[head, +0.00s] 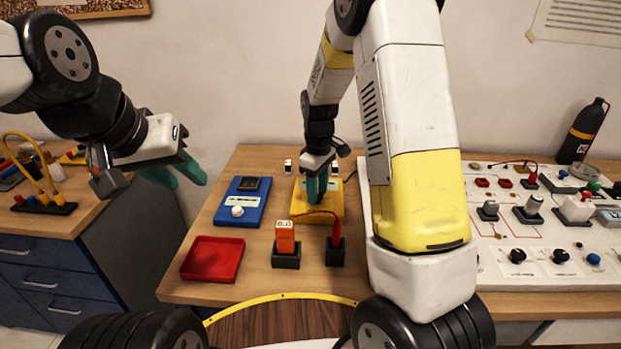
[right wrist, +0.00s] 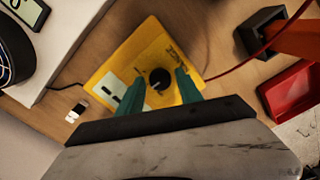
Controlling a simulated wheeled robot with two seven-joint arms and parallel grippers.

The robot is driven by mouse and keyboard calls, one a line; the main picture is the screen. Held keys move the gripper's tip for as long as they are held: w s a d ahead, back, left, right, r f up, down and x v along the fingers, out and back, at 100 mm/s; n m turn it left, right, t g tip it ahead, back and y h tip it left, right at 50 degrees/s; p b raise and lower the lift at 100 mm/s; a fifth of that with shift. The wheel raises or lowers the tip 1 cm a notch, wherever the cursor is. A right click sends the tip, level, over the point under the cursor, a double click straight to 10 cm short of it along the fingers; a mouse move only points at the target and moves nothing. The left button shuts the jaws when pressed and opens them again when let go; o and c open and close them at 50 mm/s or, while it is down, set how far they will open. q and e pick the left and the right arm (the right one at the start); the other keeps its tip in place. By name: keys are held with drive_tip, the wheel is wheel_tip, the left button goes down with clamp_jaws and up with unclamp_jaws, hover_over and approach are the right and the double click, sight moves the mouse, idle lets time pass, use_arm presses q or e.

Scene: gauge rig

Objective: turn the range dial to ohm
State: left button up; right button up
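The yellow meter (head: 329,208) lies flat on the wooden table, partly hidden by my right gripper in the head view. In the right wrist view, its black round dial (right wrist: 160,79) has a light pointer mark towards the lower left of the picture; the printed labels are too small to read. My right gripper (head: 317,190) points down over the meter. Its two green fingers are spread on either side of the dial, with gaps visible in the right wrist view (right wrist: 159,77). My left gripper (head: 180,172) is in the air left of the table, with its green fingers apart and empty.
A blue meter (head: 235,216) with a white knob and a red tray (head: 212,259) are on the left. A white panel (head: 490,262) with knobs is on the right.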

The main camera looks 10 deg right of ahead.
clamp_jaws()
drive_tip(key=shift+m, duration=0.3)
drive_tip(key=m, duration=0.4)
drive_tip(key=shift+m, duration=0.3)
drive_tip(key=m, duration=0.4)
drive_tip(key=shift+m, duration=0.3)
drive_tip(key=shift+o, duration=1.7)
unclamp_jaws()
